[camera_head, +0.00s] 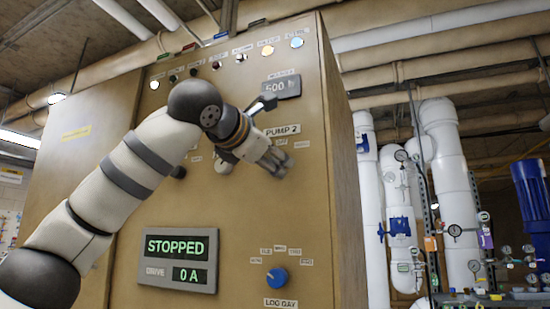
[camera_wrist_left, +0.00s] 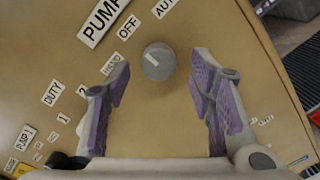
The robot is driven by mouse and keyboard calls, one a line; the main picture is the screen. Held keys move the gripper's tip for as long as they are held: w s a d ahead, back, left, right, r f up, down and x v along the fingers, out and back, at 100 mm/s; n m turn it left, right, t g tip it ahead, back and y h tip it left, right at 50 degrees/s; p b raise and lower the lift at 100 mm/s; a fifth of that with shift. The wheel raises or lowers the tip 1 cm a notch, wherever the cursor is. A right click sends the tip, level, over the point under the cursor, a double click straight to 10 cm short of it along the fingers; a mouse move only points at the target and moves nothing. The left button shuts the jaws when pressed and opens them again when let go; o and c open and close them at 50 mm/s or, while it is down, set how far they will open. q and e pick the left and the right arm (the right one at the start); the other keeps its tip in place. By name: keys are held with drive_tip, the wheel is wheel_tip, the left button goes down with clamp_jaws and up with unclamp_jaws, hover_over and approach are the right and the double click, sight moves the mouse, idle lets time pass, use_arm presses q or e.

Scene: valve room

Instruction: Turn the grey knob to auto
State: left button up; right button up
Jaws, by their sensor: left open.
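The grey knob (camera_wrist_left: 158,61) is on the tan panel, with a pale pointer mark slanting up-left, roughly towards the OFF label (camera_wrist_left: 128,28). The HAND label (camera_wrist_left: 112,63) is left of the knob and the AUTO label (camera_wrist_left: 165,8) is above it. My left gripper (camera_wrist_left: 158,84) is open, with a purple-padded finger on each side of the knob and a gap to both. In the head view my left gripper (camera_head: 252,160) is at the panel below the PUMP 2 label (camera_head: 282,130); the knob is hidden there. My right gripper is not in view.
The tan cabinet (camera_head: 225,215) carries a STOPPED display (camera_head: 178,258), a blue knob (camera_head: 277,276) low on the right, and a small meter (camera_head: 281,87) with lamps above. White pipes (camera_head: 450,190) and a blue motor (camera_head: 535,200) stand to the right.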

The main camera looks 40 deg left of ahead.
use_arm(q)
drive_tip(key=shift+x, duration=0.9)
drive_tip(key=shift+r, duration=0.1)
drive_tip(key=c, duration=1.2)
drive_tip(key=shift+o, duration=0.2)
drive_tip(key=shift+m, duration=4.4)
